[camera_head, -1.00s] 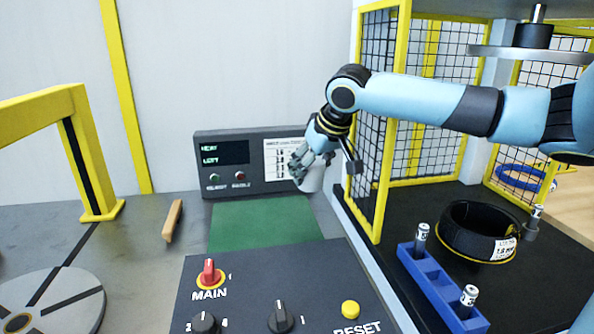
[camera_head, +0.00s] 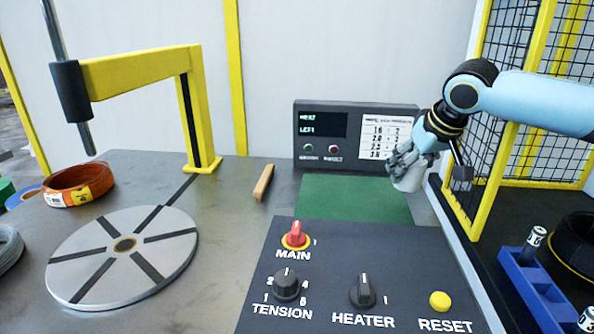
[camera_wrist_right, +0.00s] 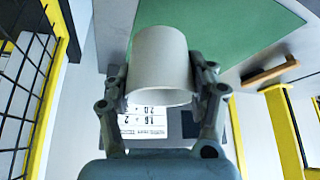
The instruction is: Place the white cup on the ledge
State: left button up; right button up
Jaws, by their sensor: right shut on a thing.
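The white cup (camera_head: 408,178) is held in my right gripper (camera_head: 404,164), in front of the right part of the display panel. In the right wrist view the cup (camera_wrist_right: 160,62) sits between both fingers of the right gripper (camera_wrist_right: 160,88), which touch its sides. In the head view the fingers cover part of the cup, and it hangs over the right edge of the green mat (camera_head: 350,200). I cannot tell its exact height above the surface. No ledge can be clearly made out. My left gripper is not in view.
A control panel (camera_head: 322,252) with knobs stands in front. The display panel (camera_head: 322,150) is behind. A yellow-framed mesh fence (camera_head: 480,160) is close at right. A blue rack (camera_head: 528,282), a wooden bar (camera_head: 264,182), a round turntable (camera_head: 90,285) and an orange coil (camera_head: 78,184) also show.

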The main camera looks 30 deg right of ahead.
jog(key=r+p, duration=0.1)
jog(key=r, duration=0.1)
jog(key=a+r+p, duration=0.1)
jog(key=r+p, duration=0.1)
jog(key=shift+s+r, duration=0.1)
jog(key=shift+s, duration=0.1)
jog(key=shift+w+a+r+p, duration=0.1)
jog(key=shift+a+r+p, duration=0.1)
jog(key=shift+p, duration=0.25)
jog(key=w+a+f, duration=0.1)
jog(key=w+f, duration=0.1)
jog(key=w, duration=0.1)
jog(key=w+a+f+b, duration=0.1)
jog(key=w+f, duration=0.1)
jog(key=w, duration=0.2)
jog(key=w+a+f, duration=0.1)
jog(key=w+f, duration=0.2)
jog(key=shift+w+a+b, duration=0.3)
jog(key=shift+b, duration=0.05)
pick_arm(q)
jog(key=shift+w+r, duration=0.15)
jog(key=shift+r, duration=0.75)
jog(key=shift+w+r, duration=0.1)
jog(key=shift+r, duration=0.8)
pick_arm(e)
jog(key=shift+f, duration=2.1)
jog(key=o, duration=1.1)
jog(key=shift+f, duration=0.15)
